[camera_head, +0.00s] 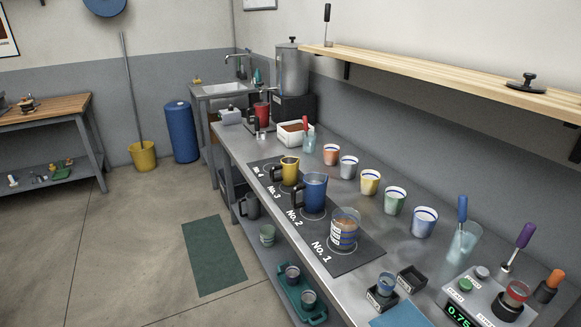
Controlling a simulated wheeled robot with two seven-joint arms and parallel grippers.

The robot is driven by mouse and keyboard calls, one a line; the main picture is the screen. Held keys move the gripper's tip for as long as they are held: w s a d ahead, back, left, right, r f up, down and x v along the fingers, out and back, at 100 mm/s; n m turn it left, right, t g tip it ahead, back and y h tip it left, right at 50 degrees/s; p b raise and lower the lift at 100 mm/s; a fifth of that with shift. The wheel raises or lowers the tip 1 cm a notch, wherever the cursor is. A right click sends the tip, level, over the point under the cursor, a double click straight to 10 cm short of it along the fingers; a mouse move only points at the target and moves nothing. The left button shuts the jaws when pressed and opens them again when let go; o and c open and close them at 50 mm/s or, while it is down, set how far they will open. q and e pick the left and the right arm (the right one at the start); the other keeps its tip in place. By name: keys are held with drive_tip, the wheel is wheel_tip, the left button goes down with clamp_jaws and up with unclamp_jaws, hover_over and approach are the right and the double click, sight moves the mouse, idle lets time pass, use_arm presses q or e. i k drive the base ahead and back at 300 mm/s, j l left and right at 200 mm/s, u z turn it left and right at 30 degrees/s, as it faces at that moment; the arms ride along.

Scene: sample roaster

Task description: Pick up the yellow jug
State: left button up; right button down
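The yellow jug (291,170) stands upright on the dark mat (352,262) on the long steel counter, beside the label No. 3. It has a dark handle on its left side. A larger blue jug (315,190) with a dark handle stands close in front of it, to the right, by No. 2. A clear vessel with striped sides (344,231) stands by No. 1. Neither of my grippers is in view.
Several striped cups, among them a yellow one (370,182), line the counter behind the mat. A wooden shelf (430,73) overhangs the counter's back. A lower shelf holds a green tray (290,296). Floor left of the counter is open, with a green mat (213,256).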

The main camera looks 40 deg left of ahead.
sight(289, 166)
drive_tip(key=i+j+z, duration=0.15)
drive_tip(key=j+z, duration=0.2)
drive_tip(key=j, duration=0.8)
drive_tip(key=j+z, duration=0.35)
drive_tip(key=j, duration=0.8)
